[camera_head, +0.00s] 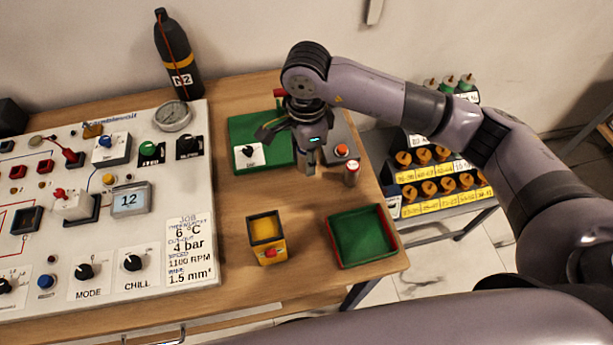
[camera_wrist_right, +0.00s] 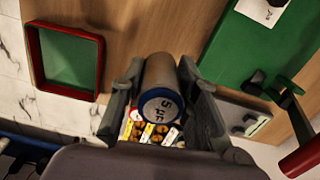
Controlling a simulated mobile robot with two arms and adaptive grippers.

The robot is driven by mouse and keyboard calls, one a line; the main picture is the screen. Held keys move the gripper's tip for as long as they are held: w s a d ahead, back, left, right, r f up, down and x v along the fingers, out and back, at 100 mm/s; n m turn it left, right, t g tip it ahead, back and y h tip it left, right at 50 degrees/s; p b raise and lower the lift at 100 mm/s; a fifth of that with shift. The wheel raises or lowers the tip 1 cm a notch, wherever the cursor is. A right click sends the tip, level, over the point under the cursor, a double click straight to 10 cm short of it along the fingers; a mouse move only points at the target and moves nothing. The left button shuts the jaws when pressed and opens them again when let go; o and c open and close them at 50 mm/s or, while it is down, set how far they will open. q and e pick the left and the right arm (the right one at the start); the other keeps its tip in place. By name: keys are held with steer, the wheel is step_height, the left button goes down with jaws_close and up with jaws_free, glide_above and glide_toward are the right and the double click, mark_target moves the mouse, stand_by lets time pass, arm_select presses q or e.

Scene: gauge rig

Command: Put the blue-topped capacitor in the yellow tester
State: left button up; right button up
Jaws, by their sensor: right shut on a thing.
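My right gripper (camera_head: 308,168) is shut on a capacitor, above the right part of the table near the green board. In the right wrist view the capacitor (camera_wrist_right: 160,80) is a grey cylinder with a blue rim and a printed label on its end, between the two fingers (camera_wrist_right: 162,108). In the head view the gripper hides most or all of it. The yellow tester (camera_head: 267,240) stands on the table in front of the gripper, with a square open top and a red button on its front. My left gripper is not in view.
A red-topped grey cylinder (camera_head: 352,174) stands close right of the gripper. A red-rimmed green tray (camera_head: 330,240) lies right of the tester. The green board (camera_head: 250,128) with a knob is behind. A white control panel (camera_head: 200,180) fills the left. Bare wood surrounds the tester.

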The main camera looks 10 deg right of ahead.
step_height(320, 180, up, 10)
steer(key=shift+r+b, duration=0.1)
steer(key=shift+b, duration=0.85)
steer(key=s+d+f+n, duration=0.6)
steer(key=s+d+n, duration=0.3)
steer(key=n, duration=0.7)
steer(key=shift+d+f+n, duration=0.15)
steer(key=shift+f+n, duration=0.2)
steer(key=shift+n, duration=0.05)
